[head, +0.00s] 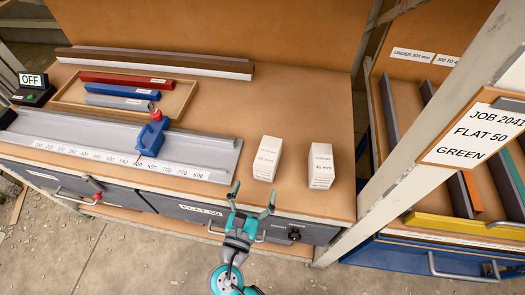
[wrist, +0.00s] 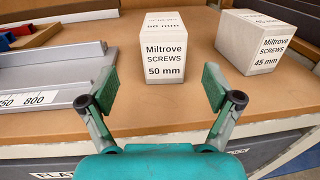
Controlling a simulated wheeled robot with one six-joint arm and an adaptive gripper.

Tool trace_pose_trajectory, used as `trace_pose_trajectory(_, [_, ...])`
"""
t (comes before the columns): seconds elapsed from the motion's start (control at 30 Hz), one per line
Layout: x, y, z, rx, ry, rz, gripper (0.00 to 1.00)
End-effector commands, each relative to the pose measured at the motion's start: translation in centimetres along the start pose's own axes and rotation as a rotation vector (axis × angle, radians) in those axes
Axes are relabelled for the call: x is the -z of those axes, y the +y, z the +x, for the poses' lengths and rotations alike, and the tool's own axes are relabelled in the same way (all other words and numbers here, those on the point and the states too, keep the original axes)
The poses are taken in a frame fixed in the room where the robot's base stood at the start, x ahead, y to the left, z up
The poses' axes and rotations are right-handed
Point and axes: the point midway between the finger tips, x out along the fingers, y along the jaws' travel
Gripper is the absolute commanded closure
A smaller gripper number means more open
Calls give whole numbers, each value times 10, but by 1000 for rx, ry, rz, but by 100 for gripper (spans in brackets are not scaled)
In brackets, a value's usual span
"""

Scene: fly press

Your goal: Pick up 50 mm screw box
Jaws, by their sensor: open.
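The 50 mm screw box (wrist: 164,52) is a white box labelled "Miltrove SCREWS 50 mm", standing on the brown bench top. In the head view it is the left of two white boxes (head: 267,158). My gripper (wrist: 160,85) is open and empty, its two green fingers spread in front of the box, with the box centred between and beyond them. In the head view my gripper (head: 251,196) is at the bench's front edge, just short of the box and slightly left of it.
A similar white box marked 45 mm (wrist: 255,42) stands to the right, a short gap away. A grey measuring rail (head: 190,160) with a blue stop (head: 152,138) lies to the left. The bench behind the boxes is clear. A post (head: 405,150) stands at the right.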

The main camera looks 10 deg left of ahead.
Motion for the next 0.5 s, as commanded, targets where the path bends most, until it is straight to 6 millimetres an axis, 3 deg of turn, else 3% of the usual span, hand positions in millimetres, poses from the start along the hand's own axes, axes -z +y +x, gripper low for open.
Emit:
trace_pose_trajectory(0.3, [-1, -1, 42, 4, -2, -2, 10])
trace_pose_trajectory(0.5, [0, -1, 55, 2, -1, -2, 10])
